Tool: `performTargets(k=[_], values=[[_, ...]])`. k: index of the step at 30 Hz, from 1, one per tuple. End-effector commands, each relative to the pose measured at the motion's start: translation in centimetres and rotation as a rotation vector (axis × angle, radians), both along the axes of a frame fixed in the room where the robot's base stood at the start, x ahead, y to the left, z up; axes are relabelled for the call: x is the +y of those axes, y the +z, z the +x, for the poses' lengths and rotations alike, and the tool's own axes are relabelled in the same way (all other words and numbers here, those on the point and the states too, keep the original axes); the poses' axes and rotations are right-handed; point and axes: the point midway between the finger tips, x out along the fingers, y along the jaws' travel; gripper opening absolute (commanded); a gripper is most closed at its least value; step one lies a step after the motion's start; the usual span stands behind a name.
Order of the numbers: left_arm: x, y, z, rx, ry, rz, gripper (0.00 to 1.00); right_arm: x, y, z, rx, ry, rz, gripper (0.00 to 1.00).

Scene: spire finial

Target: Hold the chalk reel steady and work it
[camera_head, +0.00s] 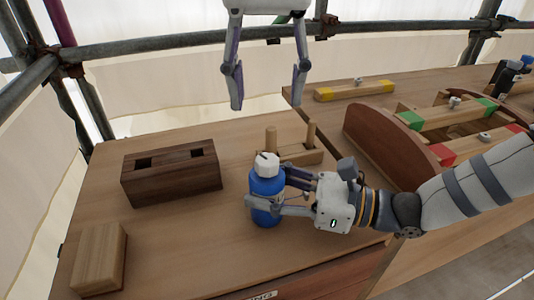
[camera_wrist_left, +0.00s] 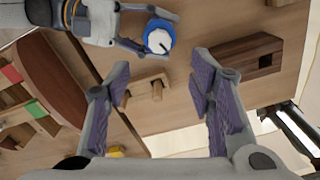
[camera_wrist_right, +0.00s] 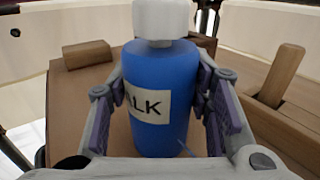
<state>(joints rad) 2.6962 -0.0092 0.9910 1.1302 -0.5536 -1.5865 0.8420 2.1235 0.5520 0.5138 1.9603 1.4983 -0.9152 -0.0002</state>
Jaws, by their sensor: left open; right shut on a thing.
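The chalk reel is a blue bottle-shaped body (camera_head: 267,193) with a white cap (camera_head: 266,165), upright on the wooden bench. My right gripper (camera_head: 267,203) is shut on its blue body from the right side. In the right wrist view the reel (camera_wrist_right: 158,95) stands between my fingers, its label partly reading "ALK". My left gripper (camera_head: 268,95) is open and empty, above and behind the reel, pointing down. In the left wrist view the reel (camera_wrist_left: 159,38) shows from above, beyond the open fingers, with a dark line on its white top.
A dark wooden block with square holes (camera_head: 171,173) stands left of the reel. A pale wood block (camera_head: 99,258) lies at the front left. A small pegged wooden stand (camera_head: 300,156) is just behind the reel. A curved wooden frame with coloured bars (camera_head: 440,125) stands at right. Scaffold pipes (camera_head: 180,44) run behind.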

Motion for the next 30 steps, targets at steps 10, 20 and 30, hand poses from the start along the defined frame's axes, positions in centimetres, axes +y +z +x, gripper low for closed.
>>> performTargets(k=[10,20,30], values=[[0.0,0.8,0.1,-0.007,0.931,-0.001,0.49,0.0,0.0,0.0,0.0,0.0,0.001,0.14],[0.1,-4.3,0.0,-0.001,1.021,0.004,0.49,0.0,0.0,0.0,0.0,0.0,0.001,0.14],[0.0,-10.7,0.1,-0.004,1.02,-0.002,0.49,0.0,0.0,0.0,0.0,0.0,0.0,0.14]])
